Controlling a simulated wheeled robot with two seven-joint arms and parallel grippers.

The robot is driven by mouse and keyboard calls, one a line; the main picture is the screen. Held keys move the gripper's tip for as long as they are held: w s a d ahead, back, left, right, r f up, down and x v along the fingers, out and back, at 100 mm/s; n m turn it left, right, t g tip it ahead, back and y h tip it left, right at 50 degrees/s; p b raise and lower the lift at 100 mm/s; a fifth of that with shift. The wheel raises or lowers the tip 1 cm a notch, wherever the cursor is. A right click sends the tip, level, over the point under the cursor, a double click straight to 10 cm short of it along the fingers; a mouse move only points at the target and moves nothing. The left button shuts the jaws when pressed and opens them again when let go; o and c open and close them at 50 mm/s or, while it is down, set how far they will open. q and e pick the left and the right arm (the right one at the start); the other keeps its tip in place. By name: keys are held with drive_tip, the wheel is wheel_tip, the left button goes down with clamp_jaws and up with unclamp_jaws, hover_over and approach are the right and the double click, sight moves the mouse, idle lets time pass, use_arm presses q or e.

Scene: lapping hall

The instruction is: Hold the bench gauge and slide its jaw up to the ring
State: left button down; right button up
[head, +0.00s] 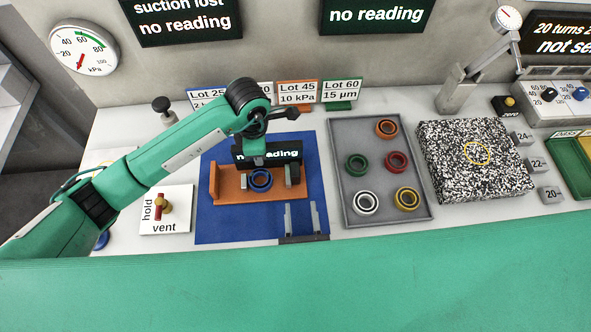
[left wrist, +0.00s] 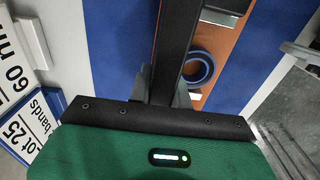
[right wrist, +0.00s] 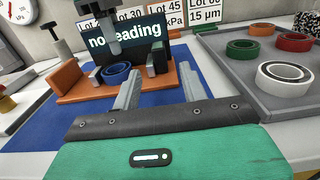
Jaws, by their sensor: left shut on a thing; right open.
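The bench gauge has an orange base (head: 233,193) with an upright orange end block (head: 215,183) at its left and a black display (head: 285,151) at the back, partly reading "no reading". A blue ring (head: 261,180) lies on the base, between the end block and the grey sliding jaw (head: 292,174). In the right wrist view a gap shows between ring (right wrist: 117,73) and jaw (right wrist: 158,58). My left gripper (head: 253,160) is shut on the gauge's display from above; its fingertips are partly hidden. My right gripper (head: 303,222) is open and empty, in front of the jaw.
A blue mat (head: 220,226) lies under the gauge. A grey tray (head: 385,216) with several coloured rings stands to the right, beside a speckled block (head: 470,170). A hold/vent valve plate (head: 178,222) is at the left. Lot cards (head: 297,93) stand behind.

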sight(296, 179)
drive_tip(key=shift+s+a+f, duration=0.1)
drive_tip(key=shift+s+f, duration=0.05)
drive_tip(key=shift+s, duration=0.1)
drive_tip(key=w, duration=1.1)
drive_tip(key=shift+w, duration=0.4)
clamp_jaws()
